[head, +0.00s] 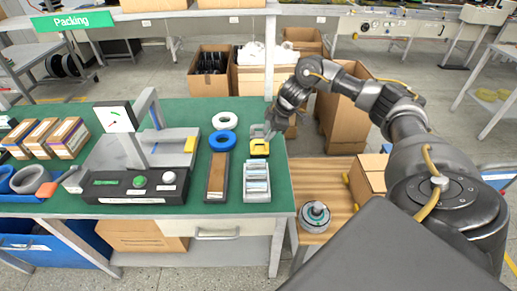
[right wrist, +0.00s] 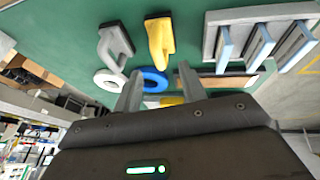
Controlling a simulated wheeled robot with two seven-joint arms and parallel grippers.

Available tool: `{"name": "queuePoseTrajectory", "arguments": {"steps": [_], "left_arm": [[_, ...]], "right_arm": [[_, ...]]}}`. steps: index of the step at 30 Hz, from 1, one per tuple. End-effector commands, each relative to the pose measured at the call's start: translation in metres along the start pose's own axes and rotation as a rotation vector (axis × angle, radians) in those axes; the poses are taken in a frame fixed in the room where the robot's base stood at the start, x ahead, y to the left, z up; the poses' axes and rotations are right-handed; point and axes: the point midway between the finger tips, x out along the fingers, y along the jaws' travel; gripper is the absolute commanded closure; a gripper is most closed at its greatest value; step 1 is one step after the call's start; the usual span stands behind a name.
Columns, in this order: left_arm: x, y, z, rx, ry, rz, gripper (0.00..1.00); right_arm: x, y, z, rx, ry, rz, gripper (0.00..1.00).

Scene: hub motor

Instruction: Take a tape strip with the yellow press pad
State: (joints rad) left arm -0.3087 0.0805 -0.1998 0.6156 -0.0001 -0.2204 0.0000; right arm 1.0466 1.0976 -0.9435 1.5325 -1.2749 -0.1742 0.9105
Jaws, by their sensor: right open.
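The yellow press pad (head: 259,147) lies on the green bench near its right end, just behind the rack of tape strips. In the right wrist view the yellow pad (right wrist: 160,38) shows a black end, beside a similar grey pad (right wrist: 115,42). The tape strips (head: 257,176) are light blue pieces in a pale rack; they also show in the wrist view (right wrist: 262,40). My right gripper (head: 270,130) is open and empty, close above the pads; its fingers (right wrist: 160,88) are apart, with the yellow pad beyond their tips. My left gripper is not in view.
A blue ring (head: 222,140) and a white ring (head: 226,120) lie left of the pads. A long tray (head: 217,177) with a brown insert stands left of the rack. A grey press fixture (head: 140,150) is further left. A round motor (head: 314,215) sits on a wooden side table.

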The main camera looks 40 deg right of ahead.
Motion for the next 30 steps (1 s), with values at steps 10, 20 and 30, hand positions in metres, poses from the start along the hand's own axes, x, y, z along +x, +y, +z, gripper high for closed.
{"name": "queuePoseTrajectory", "arguments": {"steps": [10,20,30], "left_arm": [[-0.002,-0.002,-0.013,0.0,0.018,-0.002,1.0],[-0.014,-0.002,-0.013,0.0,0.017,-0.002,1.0],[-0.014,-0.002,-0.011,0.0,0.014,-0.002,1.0]], "right_arm": [[0.027,0.001,-0.003,-0.005,0.002,0.001,0.59],[0.066,0.002,-0.004,-0.004,0.001,-0.003,0.59],[0.079,0.003,-0.003,-0.006,0.003,0.0,0.59]]}}
